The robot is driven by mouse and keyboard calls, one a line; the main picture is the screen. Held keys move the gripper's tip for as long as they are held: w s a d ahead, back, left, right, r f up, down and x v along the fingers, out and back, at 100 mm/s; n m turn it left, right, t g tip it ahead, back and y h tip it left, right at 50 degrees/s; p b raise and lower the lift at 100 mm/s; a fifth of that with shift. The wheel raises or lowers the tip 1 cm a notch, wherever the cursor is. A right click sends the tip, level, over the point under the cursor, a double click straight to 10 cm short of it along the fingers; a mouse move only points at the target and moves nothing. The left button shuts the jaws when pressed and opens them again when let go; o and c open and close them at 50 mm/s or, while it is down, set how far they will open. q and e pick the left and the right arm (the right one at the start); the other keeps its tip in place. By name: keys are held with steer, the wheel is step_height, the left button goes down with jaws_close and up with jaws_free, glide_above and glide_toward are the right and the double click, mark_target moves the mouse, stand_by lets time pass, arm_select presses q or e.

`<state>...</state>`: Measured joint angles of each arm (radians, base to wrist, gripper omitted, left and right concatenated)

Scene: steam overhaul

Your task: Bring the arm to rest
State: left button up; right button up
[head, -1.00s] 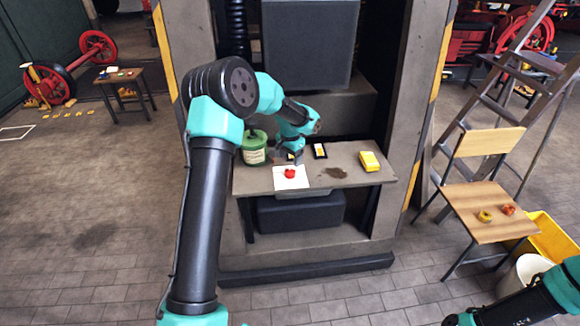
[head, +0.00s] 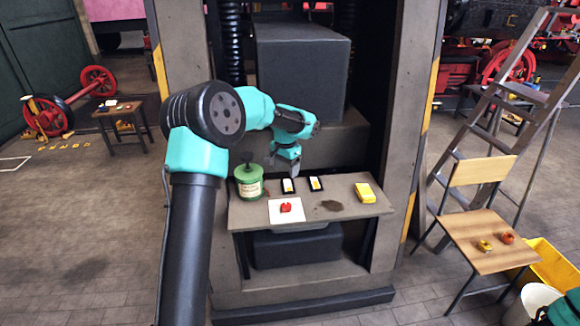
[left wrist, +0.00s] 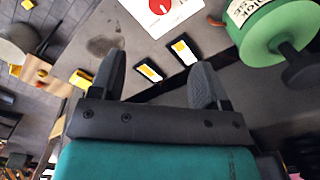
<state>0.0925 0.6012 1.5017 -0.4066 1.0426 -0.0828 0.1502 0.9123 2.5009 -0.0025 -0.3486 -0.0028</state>
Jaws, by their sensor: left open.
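My left arm reaches over the grey bench (head: 352,212) from the left. Its gripper (head: 295,172) hangs above the back of the bench, near two small black-framed cards. In the left wrist view the two fingers (left wrist: 160,82) stand wide apart with nothing between them. The left card (head: 288,186) and the right card (head: 316,184) lie side by side on the bench, apart from the gripper. Of my right arm, only a small part shows at the lower right edge of the head view; its gripper is out of the picture.
On the bench are a green canister (head: 248,183), a red piece (head: 286,208) on a white sheet (head: 299,217), a dark stain and a yellow block (head: 365,192). A chair (head: 487,237) with two small parts, a ladder (head: 495,125) and a yellow bin (head: 552,264) stand right.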

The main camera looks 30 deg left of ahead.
arm_select(q)
steer(key=s+d+f+h, duration=0.2)
steer(key=s+d+f, duration=0.3)
steer(key=f, duration=0.5)
steer(key=s+d+f+h, duration=0.1)
steer(key=s+d+f, duration=0.1)
steer(key=d+f, duration=0.65)
steer(key=s+d+f+n, duration=0.2)
steer(key=s+f, duration=0.4)
steer(key=s, duration=0.6)
steer(key=s+d+f+n, duration=0.2)
steer(key=s+f, duration=0.5)
steer(key=s, duration=0.5)
steer(key=shift+d+t+h, duration=0.4)
